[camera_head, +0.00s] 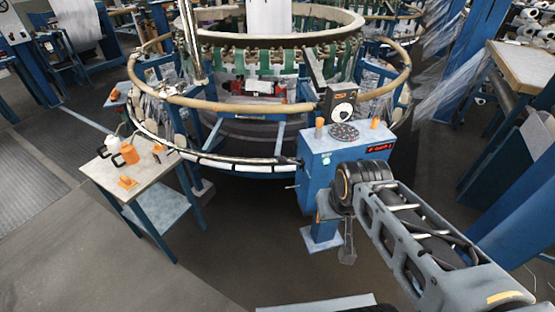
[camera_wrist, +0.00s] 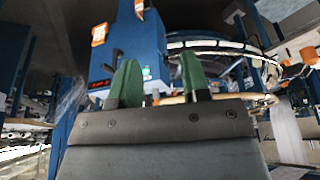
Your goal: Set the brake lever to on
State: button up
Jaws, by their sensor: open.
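The blue control box (camera_head: 318,170) stands at the front of the circular loom. A short dark lever (camera_wrist: 116,58) shows on its face in the wrist view, near an orange-and-white tag (camera_wrist: 99,34); I take it as the brake lever, but its setting cannot be read. My gripper (camera_wrist: 158,82) has two green fingertips spread apart with nothing between them. It faces the box, and the lever appears just beyond the left fingertip; contact cannot be told. In the head view my wrist covers part of the box front and hides the lever and fingers.
The loom's tan ring (camera_head: 240,106) curves behind the box. A small side table (camera_head: 100,176) with a white bottle and orange items stands at left. A blue-framed table (camera_head: 525,62) stands at right. The floor between box and side table is mostly clear.

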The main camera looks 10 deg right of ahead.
aim_at(282, 160)
jog(key=k, duration=0.65)
jog(key=u, duration=0.25)
jog(key=i, duration=1.05)
jog(key=u, duration=0.65)
